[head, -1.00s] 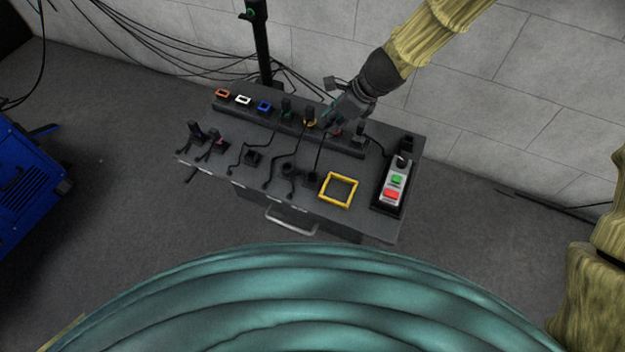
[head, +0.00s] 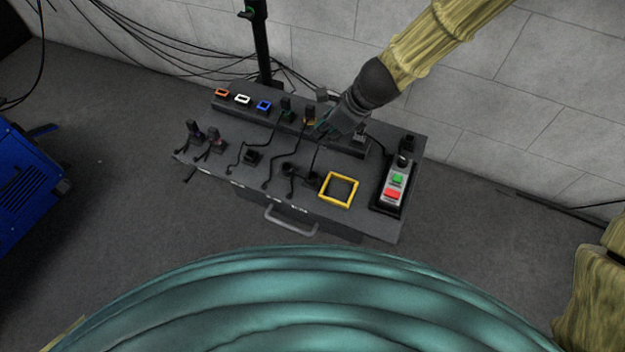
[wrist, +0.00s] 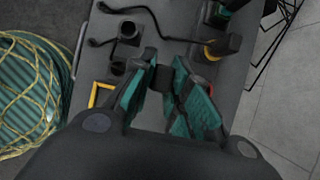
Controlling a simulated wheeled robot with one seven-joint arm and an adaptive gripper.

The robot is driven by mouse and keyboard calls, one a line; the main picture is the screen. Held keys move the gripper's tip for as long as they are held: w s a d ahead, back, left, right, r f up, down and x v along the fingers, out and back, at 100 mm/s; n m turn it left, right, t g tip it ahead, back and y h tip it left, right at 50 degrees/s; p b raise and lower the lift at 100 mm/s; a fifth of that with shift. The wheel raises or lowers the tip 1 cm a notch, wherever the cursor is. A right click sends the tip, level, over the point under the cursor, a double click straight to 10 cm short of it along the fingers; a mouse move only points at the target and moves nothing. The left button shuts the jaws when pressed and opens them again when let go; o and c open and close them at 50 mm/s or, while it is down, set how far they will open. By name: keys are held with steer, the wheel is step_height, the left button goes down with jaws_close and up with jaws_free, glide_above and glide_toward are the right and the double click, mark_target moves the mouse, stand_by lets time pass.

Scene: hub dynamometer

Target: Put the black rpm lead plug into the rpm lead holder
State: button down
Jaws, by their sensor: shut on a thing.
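My gripper (head: 322,130) is over the panel, in front of the back rail. In the wrist view its teal-padded fingers (wrist: 166,95) are shut on a dark plug (wrist: 164,78), taken as the black rpm lead plug. The fingers hide much of it, and the head view does not show it clearly. I cannot tell which is the rpm lead holder. The held plug looks apart from both.
The back rail carries orange (head: 222,92), white (head: 243,99) and blue (head: 265,106) sockets, plus upright plugs. A yellow square frame (head: 327,200) and a button box (head: 394,187) are on the right. Thin black leads cross the panel. Two plugs (head: 205,140) stand at left.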

steer(key=s+a+b, duration=0.2)
steer(key=s, duration=0.4)
stand_by(0.9)
steer(key=shift+f, duration=0.15)
steer(key=shift+f+b, duration=1.15)
steer(key=shift+f, duration=0.6)
steer(key=shift+f+b, duration=0.8)
steer(key=shift+f, duration=0.7)
steer(key=c, duration=1.3)
jaws_free()
steer(key=shift+r, duration=0.1)
steer(key=v, duration=1.2)
